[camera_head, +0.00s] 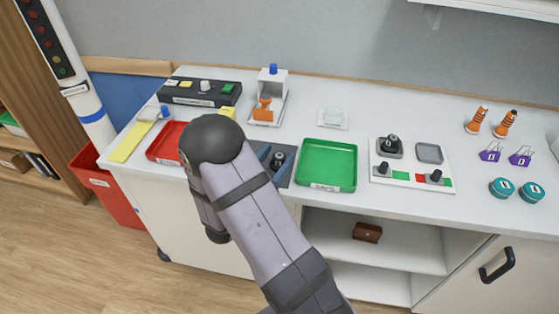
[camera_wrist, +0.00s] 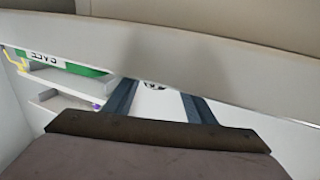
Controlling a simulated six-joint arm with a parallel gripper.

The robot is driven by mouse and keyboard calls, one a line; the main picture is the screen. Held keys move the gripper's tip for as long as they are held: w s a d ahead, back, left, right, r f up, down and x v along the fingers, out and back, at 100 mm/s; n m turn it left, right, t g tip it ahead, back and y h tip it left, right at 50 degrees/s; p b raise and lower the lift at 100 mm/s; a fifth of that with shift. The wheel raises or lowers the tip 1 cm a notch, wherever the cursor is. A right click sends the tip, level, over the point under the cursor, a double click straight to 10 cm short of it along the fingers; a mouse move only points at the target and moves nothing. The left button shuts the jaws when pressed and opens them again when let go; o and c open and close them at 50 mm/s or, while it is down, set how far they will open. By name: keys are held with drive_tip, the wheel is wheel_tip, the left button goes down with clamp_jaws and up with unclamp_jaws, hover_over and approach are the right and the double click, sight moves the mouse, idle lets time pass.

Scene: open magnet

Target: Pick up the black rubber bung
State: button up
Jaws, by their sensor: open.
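A small black round piece (camera_head: 279,157), which looks like the rubber bung, is on the bench between the red and green trays. My gripper (camera_head: 273,163) is there too, largely hidden behind my grey arm. Its blue fingers appear on either side of the black piece. In the wrist view, the two blue fingers of my gripper (camera_wrist: 158,93) are apart with nothing held. A dark round thing (camera_wrist: 153,86) shows between and beyond them, partly cut off by a pale band. Whether the fingers are level with it or above it, I cannot tell.
The green tray (camera_head: 327,187) is close on the right and the red tray (camera_head: 158,156) on the left. A white board (camera_head: 408,182) with black knobs stands further right.

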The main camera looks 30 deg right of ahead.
drive_tip(key=shift+d+r, duration=0.1)
drive_tip(key=shift+d, duration=0.2)
drive_tip(key=shift+p+x, duration=1.1)
drive_tip(key=shift+x, duration=1.2)
drive_tip(key=shift+s, duration=0.15)
drive_tip(key=c, duration=1.2)
